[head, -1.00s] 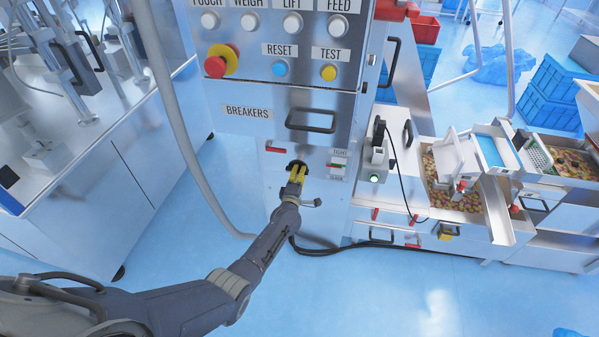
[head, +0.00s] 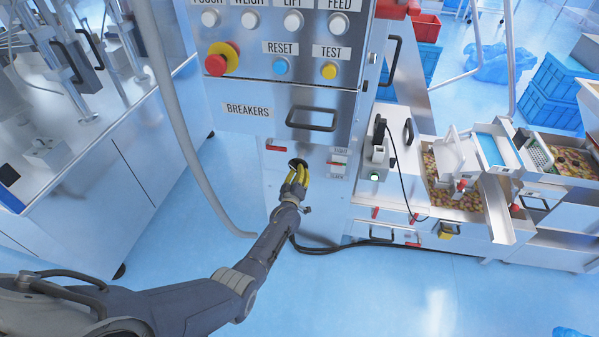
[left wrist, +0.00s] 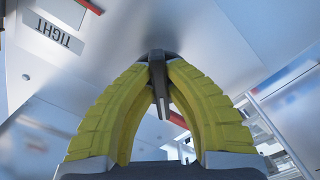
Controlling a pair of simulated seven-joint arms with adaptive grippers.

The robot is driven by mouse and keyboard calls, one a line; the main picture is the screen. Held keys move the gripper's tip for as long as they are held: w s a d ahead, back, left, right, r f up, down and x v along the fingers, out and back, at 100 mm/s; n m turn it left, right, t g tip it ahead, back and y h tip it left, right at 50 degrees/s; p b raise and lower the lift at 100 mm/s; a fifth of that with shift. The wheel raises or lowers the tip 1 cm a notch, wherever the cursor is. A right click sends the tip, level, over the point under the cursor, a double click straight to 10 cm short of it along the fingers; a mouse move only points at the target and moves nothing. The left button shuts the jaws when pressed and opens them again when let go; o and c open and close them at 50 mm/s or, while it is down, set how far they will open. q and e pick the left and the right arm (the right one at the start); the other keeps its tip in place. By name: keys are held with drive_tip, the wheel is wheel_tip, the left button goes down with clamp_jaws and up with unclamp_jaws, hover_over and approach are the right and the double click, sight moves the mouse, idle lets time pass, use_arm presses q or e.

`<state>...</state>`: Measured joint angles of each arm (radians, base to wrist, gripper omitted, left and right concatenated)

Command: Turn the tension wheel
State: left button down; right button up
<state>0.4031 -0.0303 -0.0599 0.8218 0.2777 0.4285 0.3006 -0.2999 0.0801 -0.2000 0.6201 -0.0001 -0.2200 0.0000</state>
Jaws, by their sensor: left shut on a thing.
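The tension wheel (head: 296,162) is a small dark part on the front of the steel cabinet, below the BREAKERS label. My left gripper (head: 298,173) reaches it with yellow fingers and hides much of it. In the left wrist view the two yellow fingers (left wrist: 162,72) close at their tips on a dark grip of the wheel (left wrist: 158,82). A TIGHT label (left wrist: 54,32) shows upside down at the upper left there. In the head view a small gauge with a red mark (head: 337,163) sits right of the wheel. My right gripper is not in view.
A red handle (head: 276,146) sits just left of the wheel. Above are a drawer handle (head: 312,119) and several buttons. A black cable (head: 345,245) runs along the floor below. A grey hose (head: 190,150) hangs at the left.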

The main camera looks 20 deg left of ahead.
use_arm(q)
drive_tip(key=shift+m, duration=0.3)
idle(0.4)
drive_tip(key=c, duration=1.7)
unclamp_jaws()
drive_tip(key=shift+s+d, duration=0.2)
drive_tip(key=shift+s, duration=2.8)
drive_tip(key=shift+s+d, duration=0.2)
drive_tip(key=shift+s, duration=2.75)
